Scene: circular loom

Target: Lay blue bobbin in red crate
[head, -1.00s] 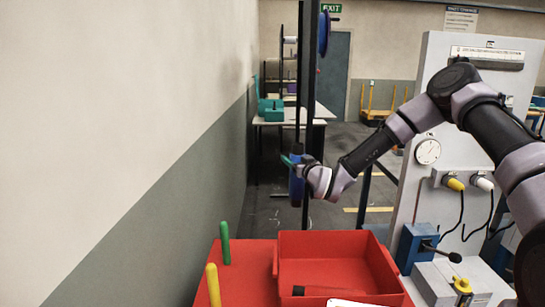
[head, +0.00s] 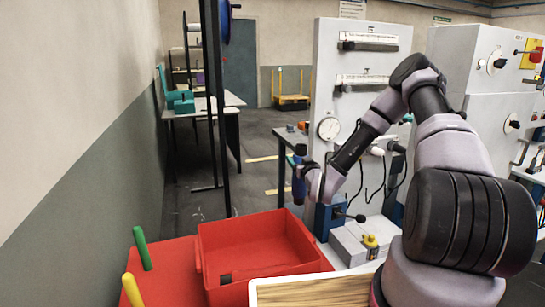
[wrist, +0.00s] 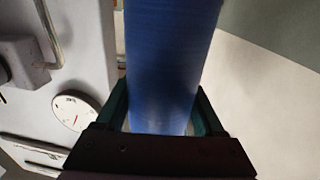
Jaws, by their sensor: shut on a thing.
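The red crate (head: 205,272) is an open box at the lower middle of the head view. The bobbin appears just beyond and above its back right corner, apart from it. A small dark piece (head: 225,279) shows at the crate's near side.
A red surface with a green peg (head: 142,248) and a yellow peg (head: 132,291) lies left of the crate. A wooden-topped tray (head: 315,292) sits in front. A blue vise (head: 328,221) and grey block (head: 365,240) stand right. A black post (head: 221,120) rises behind.

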